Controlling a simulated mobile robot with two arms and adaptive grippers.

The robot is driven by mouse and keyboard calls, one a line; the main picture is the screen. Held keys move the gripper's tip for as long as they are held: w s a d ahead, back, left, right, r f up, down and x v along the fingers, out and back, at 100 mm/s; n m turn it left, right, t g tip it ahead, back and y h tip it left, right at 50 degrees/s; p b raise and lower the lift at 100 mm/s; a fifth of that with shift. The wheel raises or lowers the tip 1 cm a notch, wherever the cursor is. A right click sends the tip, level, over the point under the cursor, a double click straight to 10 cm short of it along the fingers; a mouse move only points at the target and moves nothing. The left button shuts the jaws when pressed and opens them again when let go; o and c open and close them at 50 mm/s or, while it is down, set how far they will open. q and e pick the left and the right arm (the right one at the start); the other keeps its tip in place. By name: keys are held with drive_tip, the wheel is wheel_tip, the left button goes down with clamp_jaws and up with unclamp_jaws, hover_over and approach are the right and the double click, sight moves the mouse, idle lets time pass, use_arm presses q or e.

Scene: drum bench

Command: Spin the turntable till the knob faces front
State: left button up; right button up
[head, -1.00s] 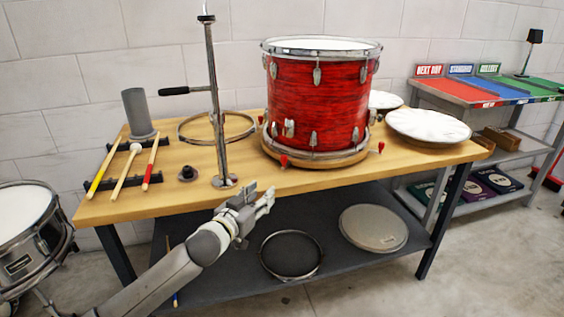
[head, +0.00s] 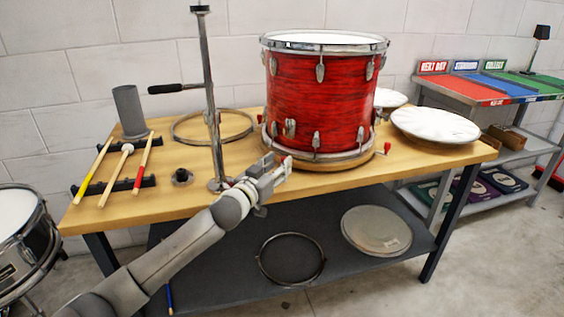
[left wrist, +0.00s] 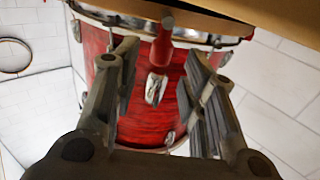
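The red drum (head: 322,103) stands upright on the round wooden turntable (head: 335,166) on the bench. A red peg (head: 387,148) sticks out at the turntable's right. Another peg (left wrist: 163,42) shows in the left wrist view, between the fingers and toward the drum. A squat metal fitting (head: 290,128), perhaps the knob, sits at the drum's front left; I cannot tell for sure. My left gripper (head: 280,170) is at the turntable's front left edge. Its fingers are open around the red peg (left wrist: 168,85), with gaps on both sides. My right gripper is not in view.
A metal stand (head: 212,110) with a black side handle rises just left of my gripper. A cymbal (head: 435,125) lies to the right.

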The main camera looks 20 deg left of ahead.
sight(282, 160)
use_arm(q)
drive_tip(key=shift+w+d, duration=0.15)
drive_tip(key=shift+w, duration=0.6)
drive_tip(key=shift+w+d, duration=0.15)
drive_tip(key=shift+w, duration=0.6)
clamp_jaws()
